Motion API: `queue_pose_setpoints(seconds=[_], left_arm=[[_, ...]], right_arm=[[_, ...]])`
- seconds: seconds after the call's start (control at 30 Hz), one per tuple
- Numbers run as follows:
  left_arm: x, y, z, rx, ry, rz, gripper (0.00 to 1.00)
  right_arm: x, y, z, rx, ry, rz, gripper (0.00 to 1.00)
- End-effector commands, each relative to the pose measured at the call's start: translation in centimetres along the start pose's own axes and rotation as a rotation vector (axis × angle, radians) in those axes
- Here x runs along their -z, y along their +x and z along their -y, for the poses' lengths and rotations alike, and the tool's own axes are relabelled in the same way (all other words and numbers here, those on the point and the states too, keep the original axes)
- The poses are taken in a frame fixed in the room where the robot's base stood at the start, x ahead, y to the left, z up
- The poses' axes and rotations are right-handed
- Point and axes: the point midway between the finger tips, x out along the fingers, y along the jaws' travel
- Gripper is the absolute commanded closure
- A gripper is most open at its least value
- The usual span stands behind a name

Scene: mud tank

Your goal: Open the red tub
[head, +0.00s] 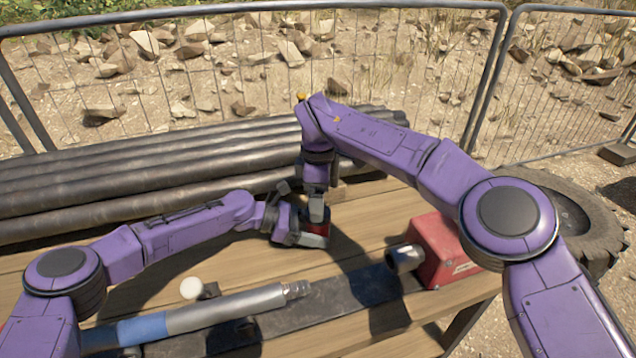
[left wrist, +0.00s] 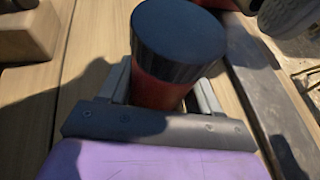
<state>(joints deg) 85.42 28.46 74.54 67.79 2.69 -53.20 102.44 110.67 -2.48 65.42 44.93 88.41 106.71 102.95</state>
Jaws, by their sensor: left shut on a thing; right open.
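The red tub (head: 317,228) stands on the wooden table, with its red body (left wrist: 160,92) and black ribbed lid (left wrist: 178,32) clear in the left wrist view. The lid sits on the tub. My left gripper (head: 305,236) is shut on the tub's body below the lid, one finger on each side; its fingers also show in the left wrist view (left wrist: 162,92). My right gripper (head: 309,194) is open, pointing down close above the tub. In the head view the two grippers hide much of the tub and its lid, and I cannot tell whether the right fingers touch the lid.
Black pipes (head: 120,180) lie along the back. A red box (head: 440,250) stands at the right beside a grey cylindrical end (head: 405,258). A grey and blue tool (head: 215,312) lies in front on a dark strip (head: 340,295). A wood block (left wrist: 28,30) is near the tub.

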Motion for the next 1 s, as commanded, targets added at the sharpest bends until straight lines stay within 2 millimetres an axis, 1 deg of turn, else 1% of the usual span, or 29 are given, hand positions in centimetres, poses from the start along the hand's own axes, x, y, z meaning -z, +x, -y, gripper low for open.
queue_pose_setpoints(seconds=[0.03, 0.1, 0.2, 0.3, 0.5, 0.57, 0.6, 0.67, 0.7, 0.87, 0.93, 0.97, 1.0], left_arm=[[-0.1, 0.0, 0.0, -0.001, 0.0, 0.001, 1.0], [-0.1, 0.0, 0.0, -0.001, 0.0, 0.001, 1.0], [-0.1, 0.0, 0.0, -0.001, 0.0, 0.001, 1.0], [-0.1, 0.0, 0.0, -0.001, 0.0, 0.001, 1.0], [-0.1, 0.0, 0.0, -0.001, 0.0, 0.001, 1.0], [-0.1, 0.0, 0.0, -0.001, 0.0, 0.001, 1.0], [-0.1, 0.0, 0.0, -0.001, 0.0, 0.001, 1.0], [-0.1, 0.0, 0.0, 0.0, 0.0, 0.001, 1.0], [-0.1, 0.0, 0.0, 0.0, 0.0, 0.001, 1.0], [-0.1, 0.0, 0.0, 0.0, 0.0, 0.001, 1.0], [-0.1, 0.0, 0.0, 0.0, 0.0, 0.001, 1.0], [-0.1, 0.0, 0.0, 0.0, 0.0, 0.001, 1.0], [-0.1, 0.0, 0.0, 0.0, 0.0, 0.001, 1.0]], right_arm=[[0.0, 0.9, 0.0, 0.002, -0.001, -0.001, 0.17], [0.0, 1.9, 0.0, 0.002, 0.0, 0.0, 0.17], [0.0, 2.8, 0.0, 0.001, -0.001, -0.001, 0.17], [0.0, 3.2, 0.0, -0.001, -0.001, -0.001, 0.17], [0.0, 3.3, 0.0, -0.001, -0.001, -0.001, 0.17], [0.0, 3.2, 0.0, -0.001, -0.001, -0.001, 0.37], [0.0, 3.2, 0.0, -0.001, -0.001, -0.001, 0.5], [0.0, 3.2, 0.0, -0.001, -0.001, -0.001, 0.7], [0.0, 3.2, 0.0, -0.001, -0.001, -0.001, 0.75], [0.0, 3.2, 0.0, -0.001, -0.015, -0.001, 0.75], [0.0, 3.2, 0.0, -0.001, -0.078, -0.001, 0.75], [0.0, 3.2, 0.0, 0.0, -0.128, -0.002, 0.75], [0.0, 3.2, 0.0, 0.0, -0.213, -0.002, 0.75]])
